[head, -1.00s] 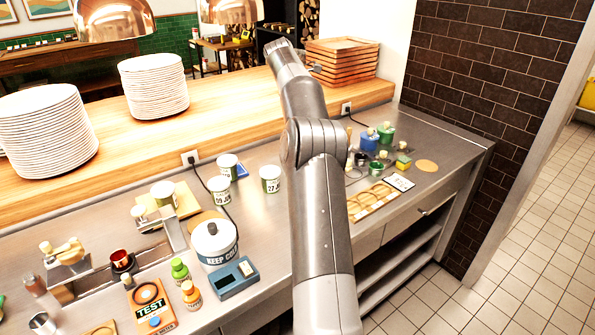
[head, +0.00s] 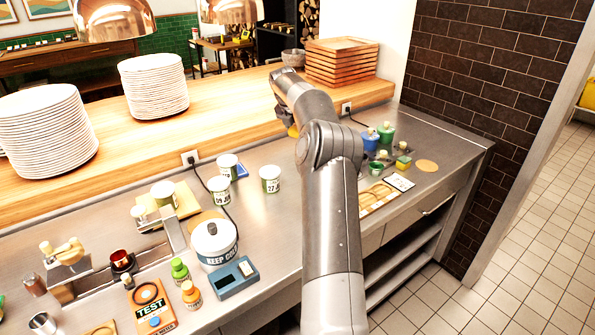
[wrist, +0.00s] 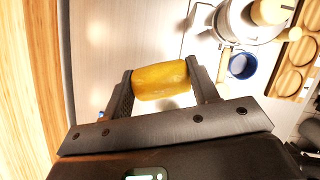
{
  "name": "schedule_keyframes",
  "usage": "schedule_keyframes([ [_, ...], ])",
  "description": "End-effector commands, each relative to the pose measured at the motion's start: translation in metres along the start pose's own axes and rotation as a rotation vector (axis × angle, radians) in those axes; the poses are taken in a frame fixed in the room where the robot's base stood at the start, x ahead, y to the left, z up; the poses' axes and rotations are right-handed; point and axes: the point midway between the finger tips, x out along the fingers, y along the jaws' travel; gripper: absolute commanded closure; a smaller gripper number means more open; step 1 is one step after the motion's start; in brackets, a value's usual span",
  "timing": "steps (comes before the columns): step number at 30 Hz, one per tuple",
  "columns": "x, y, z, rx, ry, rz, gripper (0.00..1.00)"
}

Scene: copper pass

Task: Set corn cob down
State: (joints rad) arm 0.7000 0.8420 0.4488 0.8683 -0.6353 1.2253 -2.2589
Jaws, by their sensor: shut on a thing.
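The corn cob (wrist: 160,80) is a short yellow piece in the wrist view, lying crosswise between the two dark fingers of my gripper (wrist: 163,88). My gripper is shut on it. Bare steel counter (wrist: 115,40) shows behind the cob, with the wooden ledge (wrist: 25,90) along the left side. In the head view my arm hides much of the gripper; a small yellow bit of the cob (head: 293,131) shows at the ledge's front edge. The gap between cob and counter cannot be told.
A white tub (head: 270,179) stands left of my arm. Stacked wooden trays (head: 342,62) and a grey bowl (head: 293,57) sit on the ledge.

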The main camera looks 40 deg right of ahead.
Motion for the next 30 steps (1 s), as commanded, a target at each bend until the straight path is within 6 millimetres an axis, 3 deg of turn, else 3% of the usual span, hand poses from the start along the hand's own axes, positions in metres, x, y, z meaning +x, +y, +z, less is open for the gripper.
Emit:
schedule_keyframes([
  [12, 0.067, 0.0, -0.028, -0.001, 0.001, 0.0, 0.69],
  [25, 0.11, 0.001, -0.046, -0.001, 0.002, 0.0, 0.69],
  [30, 0.112, 0.001, -0.047, 0.0, -0.001, 0.001, 0.69],
])
